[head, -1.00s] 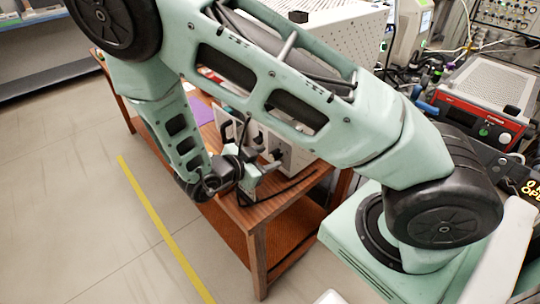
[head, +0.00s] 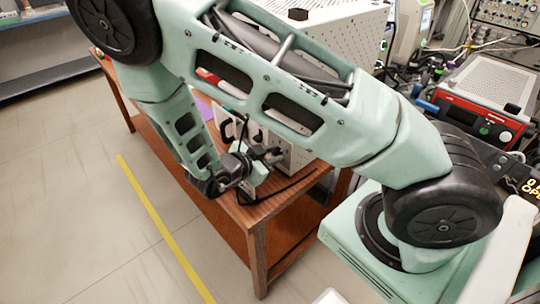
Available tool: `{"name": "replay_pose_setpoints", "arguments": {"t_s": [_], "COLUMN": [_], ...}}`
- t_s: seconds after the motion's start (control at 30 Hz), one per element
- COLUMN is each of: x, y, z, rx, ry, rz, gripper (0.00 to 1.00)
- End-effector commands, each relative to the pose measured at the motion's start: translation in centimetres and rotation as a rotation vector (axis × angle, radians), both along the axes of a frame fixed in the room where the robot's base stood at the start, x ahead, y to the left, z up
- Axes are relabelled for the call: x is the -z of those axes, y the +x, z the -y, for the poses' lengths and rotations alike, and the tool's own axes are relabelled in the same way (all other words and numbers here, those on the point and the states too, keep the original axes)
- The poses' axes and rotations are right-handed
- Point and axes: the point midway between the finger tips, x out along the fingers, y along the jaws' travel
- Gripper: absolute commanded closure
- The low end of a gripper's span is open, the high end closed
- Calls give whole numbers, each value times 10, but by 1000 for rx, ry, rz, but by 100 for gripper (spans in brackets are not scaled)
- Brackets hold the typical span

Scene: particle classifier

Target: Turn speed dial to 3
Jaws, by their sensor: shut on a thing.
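A white box-shaped device with a perforated top (head: 335,28) stands on the wooden table. Its lower front, with dark knobs and handles (head: 259,135), shows below my arm. My gripper (head: 270,160) is at the right part of that front, at the table's near edge. It appears shut on a small dark knob, likely the speed dial, but the fingers and knob are too small and dark to separate clearly. The dial's markings and its setting cannot be read. My green arm hides much of the device's front.
The wooden table (head: 262,216) has a lower shelf, and a black cable lies near its front corner. A red and grey instrument (head: 485,100) stands at the right among cables. The floor (head: 75,215) at left is clear, with a yellow line.

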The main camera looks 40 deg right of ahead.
Motion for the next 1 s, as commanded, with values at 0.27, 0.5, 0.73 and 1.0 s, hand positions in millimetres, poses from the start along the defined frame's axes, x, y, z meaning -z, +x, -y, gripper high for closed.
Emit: {"name": "replay_pose_setpoints", "arguments": {"t_s": [0.27, 0.5, 0.73, 1.0], "x": [4, 1, 1, 1], "y": [-3, -3, -3, -3], "z": [0, 0, 0, 0], "rx": [0, 2, 2, 1], "ry": [6, 9, 9, 10], "rz": [232, 308, 306, 305], "gripper": [98, 98, 98, 53]}}
